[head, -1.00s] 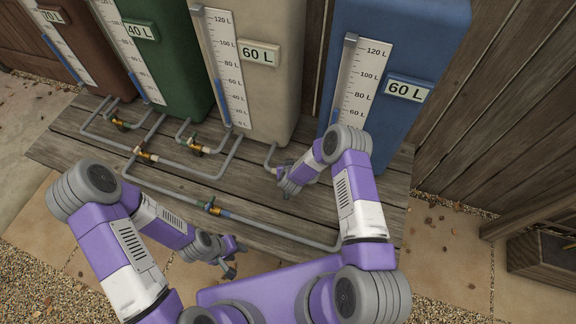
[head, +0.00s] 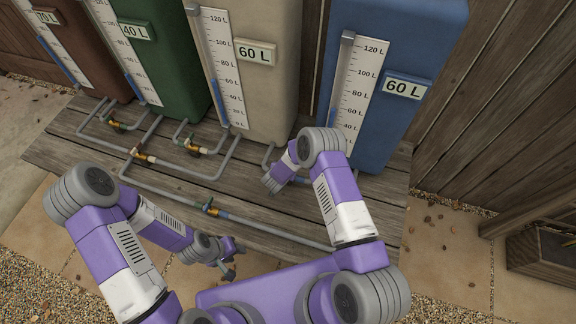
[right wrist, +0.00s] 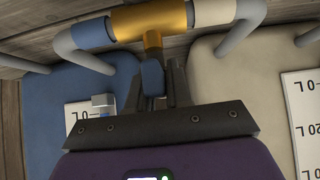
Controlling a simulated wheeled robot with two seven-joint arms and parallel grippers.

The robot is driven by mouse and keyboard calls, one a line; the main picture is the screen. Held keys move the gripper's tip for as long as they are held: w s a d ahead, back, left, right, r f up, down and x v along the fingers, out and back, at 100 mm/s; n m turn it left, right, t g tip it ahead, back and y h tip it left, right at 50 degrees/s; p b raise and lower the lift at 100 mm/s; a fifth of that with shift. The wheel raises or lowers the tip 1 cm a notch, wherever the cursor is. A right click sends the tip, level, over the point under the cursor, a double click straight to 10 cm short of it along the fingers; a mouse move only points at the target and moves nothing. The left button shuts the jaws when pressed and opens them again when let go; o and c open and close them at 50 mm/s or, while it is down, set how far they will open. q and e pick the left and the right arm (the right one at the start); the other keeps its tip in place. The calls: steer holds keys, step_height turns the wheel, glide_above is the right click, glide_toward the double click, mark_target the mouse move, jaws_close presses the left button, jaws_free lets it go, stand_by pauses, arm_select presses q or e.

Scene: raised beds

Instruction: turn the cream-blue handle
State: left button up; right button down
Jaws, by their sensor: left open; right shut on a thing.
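The cream-blue handle (right wrist: 152,77) is a small dark blue lever under a brass valve body (right wrist: 148,20), with a blue band (right wrist: 92,33) on its left and a cream band (right wrist: 215,12) on its right in the right wrist view. My right gripper (right wrist: 158,72) is shut on it, one dark finger on each side. In the head view my right gripper (head: 271,184) is low in front of the cream tank (head: 272,25) and blue tank (head: 425,40); my arm hides the handle there. My left gripper (head: 232,262) is open and empty near the front edge of the wooden deck.
Other brass valves sit on the grey pipes, including one at left (head: 116,124), one by the green tank (head: 192,147) and one on the front pipe (head: 211,210). Green (head: 180,55) and brown (head: 80,50) tanks stand at left. A wooden wall (head: 490,110) is at right.

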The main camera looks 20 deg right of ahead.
steer(key=shift+f, duration=0.1)
steer(key=c, duration=1.1)
jaws_free()
steer(key=p+v, duration=0.1)
steer(key=v, duration=0.6)
steer(key=shift+s+a+r+p, duration=0.1)
steer(key=shift+s+r+p, duration=0.1)
steer(key=shift+r+p, duration=0.1)
